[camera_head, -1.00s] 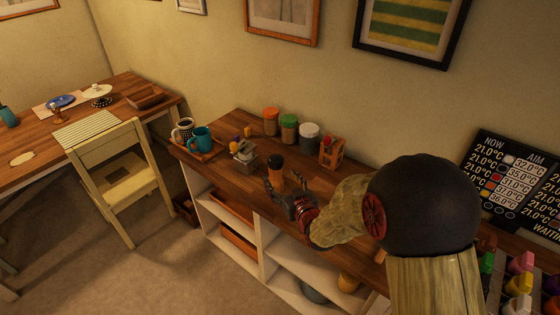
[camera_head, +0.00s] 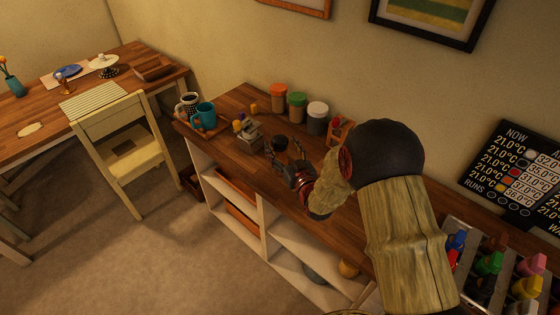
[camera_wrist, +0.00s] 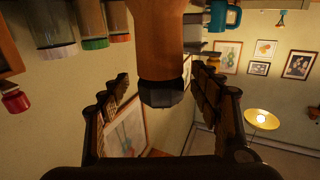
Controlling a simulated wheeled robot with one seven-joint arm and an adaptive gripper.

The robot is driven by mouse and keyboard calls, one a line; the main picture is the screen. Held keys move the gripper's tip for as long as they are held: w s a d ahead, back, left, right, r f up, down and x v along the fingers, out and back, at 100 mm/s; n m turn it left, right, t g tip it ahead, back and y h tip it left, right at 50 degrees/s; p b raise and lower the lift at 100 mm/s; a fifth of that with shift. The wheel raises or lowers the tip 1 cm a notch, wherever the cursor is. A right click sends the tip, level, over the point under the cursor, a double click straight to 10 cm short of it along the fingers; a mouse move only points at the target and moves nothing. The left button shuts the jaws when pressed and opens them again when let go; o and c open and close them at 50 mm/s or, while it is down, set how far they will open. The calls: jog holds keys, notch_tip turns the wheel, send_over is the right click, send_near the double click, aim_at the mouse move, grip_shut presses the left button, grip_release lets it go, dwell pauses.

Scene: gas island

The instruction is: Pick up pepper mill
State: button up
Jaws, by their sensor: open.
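The pepper mill, with a dark cap (camera_head: 280,144) and a wood-brown body, stands on the wooden counter in the head view. In the wrist view, which is upside down, its brown body (camera_wrist: 160,40) and dark faceted cap show large between my fingers. My gripper (camera_head: 284,152) is open at the mill, with one finger on each side; it also shows in the wrist view (camera_wrist: 160,78). A gap shows between each finger and the mill in the wrist view. In the head view my fingers partly hide the mill's body.
Behind stand jars with orange (camera_head: 279,91), green (camera_head: 297,99) and white (camera_head: 318,106) lids. A small wooden rack (camera_head: 339,131) stands near my arm. A grey metal device (camera_head: 250,136) is left of the mill, and a teal mug (camera_head: 205,114) is farther left.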

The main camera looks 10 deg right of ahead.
jog(key=shift+w+a, duration=0.15)
jog(key=shift+w, duration=0.55)
jog(key=shift+c, duration=0.6)
jog(key=shift+s, duration=0.1)
jog(key=c, duration=1.5)
grip_shut()
